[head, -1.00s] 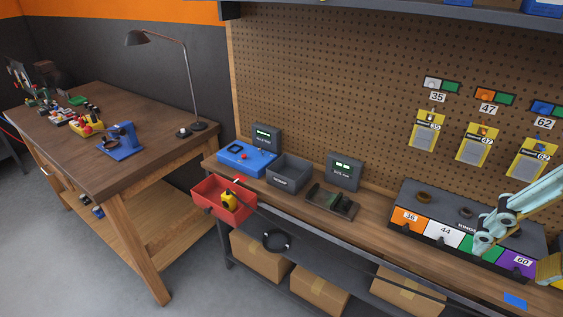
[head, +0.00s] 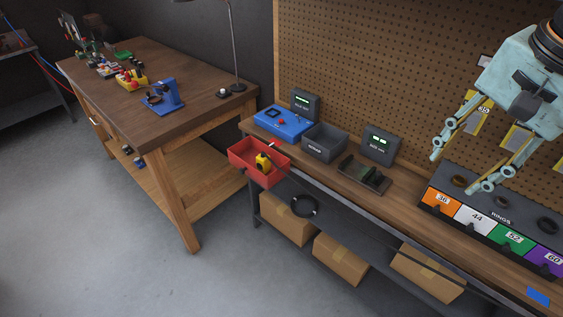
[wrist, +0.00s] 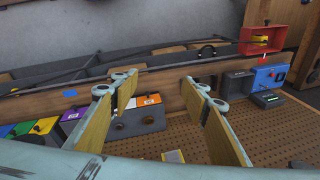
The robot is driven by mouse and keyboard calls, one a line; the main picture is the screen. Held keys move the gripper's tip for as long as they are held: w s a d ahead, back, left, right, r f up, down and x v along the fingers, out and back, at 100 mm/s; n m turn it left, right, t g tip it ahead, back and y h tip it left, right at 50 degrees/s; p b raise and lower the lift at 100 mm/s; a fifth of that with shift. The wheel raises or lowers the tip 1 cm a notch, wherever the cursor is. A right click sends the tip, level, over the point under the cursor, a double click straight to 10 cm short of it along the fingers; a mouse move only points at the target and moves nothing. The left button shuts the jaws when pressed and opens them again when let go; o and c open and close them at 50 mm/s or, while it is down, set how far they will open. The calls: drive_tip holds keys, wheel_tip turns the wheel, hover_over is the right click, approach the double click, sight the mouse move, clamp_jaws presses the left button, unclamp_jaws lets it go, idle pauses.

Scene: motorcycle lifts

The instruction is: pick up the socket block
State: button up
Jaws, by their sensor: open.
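I cannot tell for certain which thing is the socket block. A yellow block with red pieces (head: 132,79) stands on the left workbench, among several small items too small to make out. A dark tray with block-like parts (head: 362,177) lies on the right bench. My gripper (head: 455,171) is open and empty, at the right, in front of the pegboard and above the left end of the rings box. In the wrist view its two fingers (wrist: 158,82) are spread, with nothing between them.
The rings box (head: 475,192) has numbered coloured fronts. A red bin (head: 240,152) with a yellow item, a blue case (head: 284,124), a grey bin (head: 325,146) and displays line the right bench. A blue stand (head: 165,98) and a lamp (head: 236,50) are on the left workbench (head: 190,122).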

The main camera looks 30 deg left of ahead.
drive_tip(key=w+a+f+m+p, duration=0.1)
drive_tip(key=w+a+f, duration=0.25)
drive_tip(key=a, duration=0.25)
drive_tip(key=w+a+f+m, duration=0.2)
drive_tip(key=w+a, duration=0.3)
drive_tip(key=a, duration=0.1)
drive_tip(key=m+g+y, duration=0.2)
drive_tip(key=m+y, duration=0.1)
drive_tip(key=m, duration=0.8)
approach(264, 156)
drive_tip(key=shift+p+v, duration=0.3)
drive_tip(key=shift+v, duration=0.8)
drive_tip(key=shift+a, duration=0.1)
drive_tip(key=shift+b+x, duration=0.4)
drive_tip(key=shift+x, duration=3.85)
drive_tip(key=shift+w+f, duration=0.1)
